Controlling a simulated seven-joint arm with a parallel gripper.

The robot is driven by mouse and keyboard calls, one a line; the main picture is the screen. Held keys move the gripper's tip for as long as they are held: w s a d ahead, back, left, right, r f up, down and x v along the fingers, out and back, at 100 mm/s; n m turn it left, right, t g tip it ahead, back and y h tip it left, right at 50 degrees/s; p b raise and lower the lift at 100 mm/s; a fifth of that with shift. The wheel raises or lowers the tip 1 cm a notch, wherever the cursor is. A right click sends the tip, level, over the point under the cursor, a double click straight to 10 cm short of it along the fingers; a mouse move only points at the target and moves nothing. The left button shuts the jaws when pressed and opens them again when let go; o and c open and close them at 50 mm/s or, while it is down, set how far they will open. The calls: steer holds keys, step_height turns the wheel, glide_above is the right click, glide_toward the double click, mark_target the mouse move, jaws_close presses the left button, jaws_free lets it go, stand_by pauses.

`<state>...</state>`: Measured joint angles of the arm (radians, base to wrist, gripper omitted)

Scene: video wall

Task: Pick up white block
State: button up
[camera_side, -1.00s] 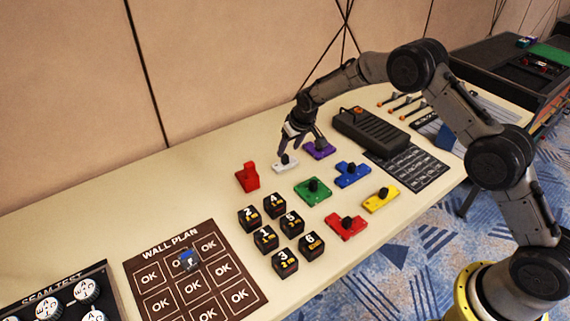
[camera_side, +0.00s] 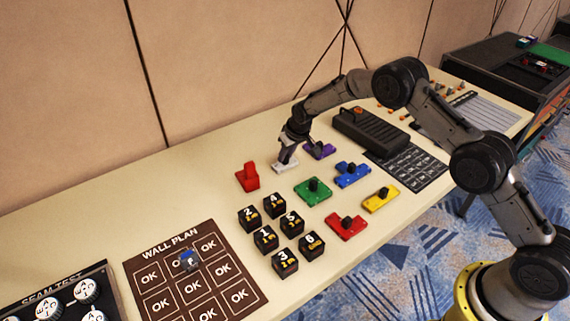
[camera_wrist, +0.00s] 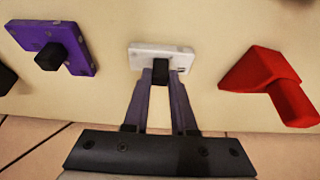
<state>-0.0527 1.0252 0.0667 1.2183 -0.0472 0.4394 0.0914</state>
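The white block (camera_side: 285,166) is a flat plate with a black knob, lying on the table near the wall; it also shows at top middle in the wrist view (camera_wrist: 172,60). My gripper (camera_side: 287,157) points down over it. In the wrist view my gripper's fingers (camera_wrist: 160,83) stand on both sides of the black knob, close against it with no clear gap. The gripper looks shut on the knob. The plate appears still level on the table. The fingertips are small and partly hidden in the side view.
A red block (camera_side: 248,177) stands left of the white block, and a purple block (camera_side: 319,150) lies right of it. Green (camera_side: 313,191) and blue (camera_side: 352,174) blocks lie nearer the front. Several numbered black cubes (camera_side: 265,238) and a dark device (camera_side: 370,131) are nearby.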

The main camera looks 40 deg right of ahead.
jaws_close()
steer(key=shift+r, duration=0.1)
